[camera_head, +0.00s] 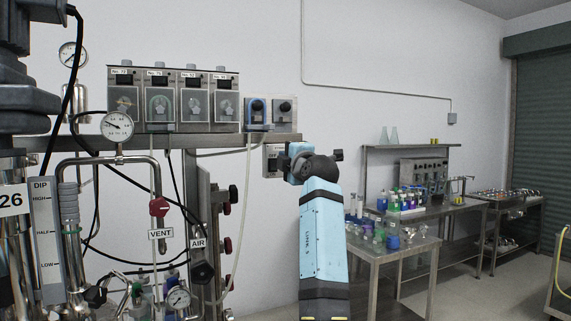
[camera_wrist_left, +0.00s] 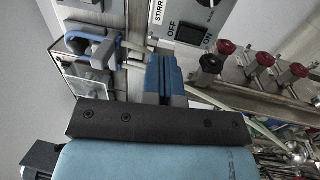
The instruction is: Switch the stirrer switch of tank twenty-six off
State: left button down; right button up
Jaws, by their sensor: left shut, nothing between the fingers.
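A grey stirrer box (camera_head: 271,160) sits under the panel rail, partly hidden by my left gripper (camera_head: 297,156) in the head view. In the left wrist view the stirrer box (camera_wrist_left: 203,10) shows at the top, cut off by the frame edge. It has a dark switch (camera_wrist_left: 192,34) with OFF lettering beside it; which way the switch is set I cannot tell. My left gripper's blue fingers (camera_wrist_left: 164,74) are shut and empty, just below the box in that view. Contact with the switch is not visible. The tank label 26 (camera_head: 12,200) is at the far left. My right gripper is not in view.
Several boxes with clear covers (camera_head: 160,108) stand on the rail, beside a blue-fronted unit (camera_head: 257,112). Red-knobbed valves (camera_wrist_left: 264,60) lie right of the stirrer box. A VENT valve (camera_head: 159,207) and gauge (camera_head: 117,125) are at left. A bench (camera_head: 385,250) with bottles stands right.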

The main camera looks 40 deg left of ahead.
pick_arm(q)
jog(key=r+b+v, duration=0.1)
jog(key=v, duration=0.6)
jog(key=shift+s+r, duration=0.15)
jog(key=shift+r, duration=0.25)
